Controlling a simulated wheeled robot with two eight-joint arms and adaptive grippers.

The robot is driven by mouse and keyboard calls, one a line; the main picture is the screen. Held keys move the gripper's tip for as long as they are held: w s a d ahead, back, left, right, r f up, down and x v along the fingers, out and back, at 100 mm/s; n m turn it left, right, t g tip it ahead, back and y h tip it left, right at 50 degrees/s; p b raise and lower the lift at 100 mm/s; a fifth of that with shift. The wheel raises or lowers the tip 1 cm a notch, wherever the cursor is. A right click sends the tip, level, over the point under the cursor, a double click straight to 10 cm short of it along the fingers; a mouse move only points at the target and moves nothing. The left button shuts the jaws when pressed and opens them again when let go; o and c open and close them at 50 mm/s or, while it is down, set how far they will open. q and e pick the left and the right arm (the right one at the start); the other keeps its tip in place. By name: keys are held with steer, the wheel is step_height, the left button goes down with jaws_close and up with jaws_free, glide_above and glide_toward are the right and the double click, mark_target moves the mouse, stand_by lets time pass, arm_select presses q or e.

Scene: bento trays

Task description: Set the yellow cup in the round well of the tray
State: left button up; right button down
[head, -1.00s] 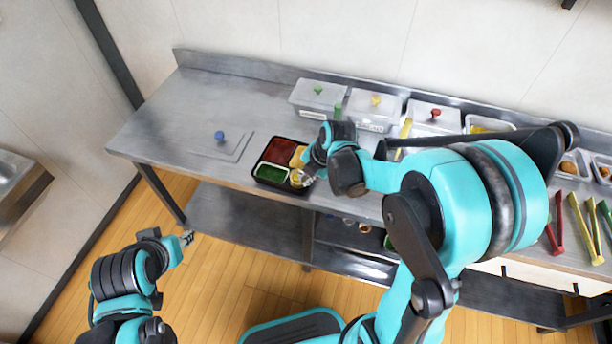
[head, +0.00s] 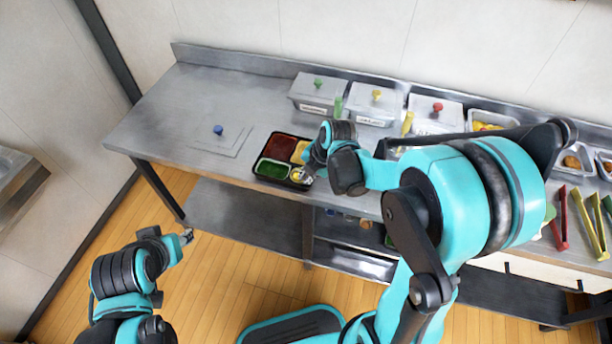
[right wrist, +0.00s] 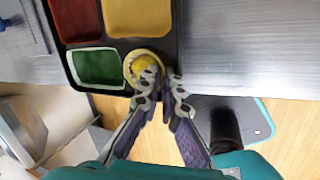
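The dark tray (head: 254,165) sits near the counter's front edge, with red, yellow and green sections. The yellow cup (head: 295,175) is at its front right corner, where the round well would be. In the right wrist view the cup (right wrist: 133,58) appears as a yellow ring beside the green section. My right gripper (right wrist: 163,76) is at its rim, one finger over the cup and one outside, with a narrow gap; it looks closed on the rim. The fingers hide part of the cup and the well, so I cannot tell if it rests on the bottom. My left gripper (head: 187,236) is off the counter, its fingers too small to read.
A flat lid with a blue knob (head: 218,131) lies left of the tray. Lidded containers with green (head: 317,83), yellow (head: 376,95) and red (head: 438,107) knobs stand behind. Coloured tongs (head: 582,222) lie far right.

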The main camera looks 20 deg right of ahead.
steer(key=c, duration=1.6)
jaws_free()
steer(key=shift+s, duration=0.1)
steer(key=shift+c, duration=0.2)
steer(key=shift+f, duration=0.1)
steer(key=v, duration=1.2)
steer(key=s+m+t+h, duration=0.1)
steer(key=s+m, duration=0.4)
steer(key=m, duration=0.7)
steer(key=s+a+m+t+h, duration=0.1)
steer(key=s+m, duration=0.5)
steer(key=m, duration=0.7)
steer(key=shift+t, duration=0.8)
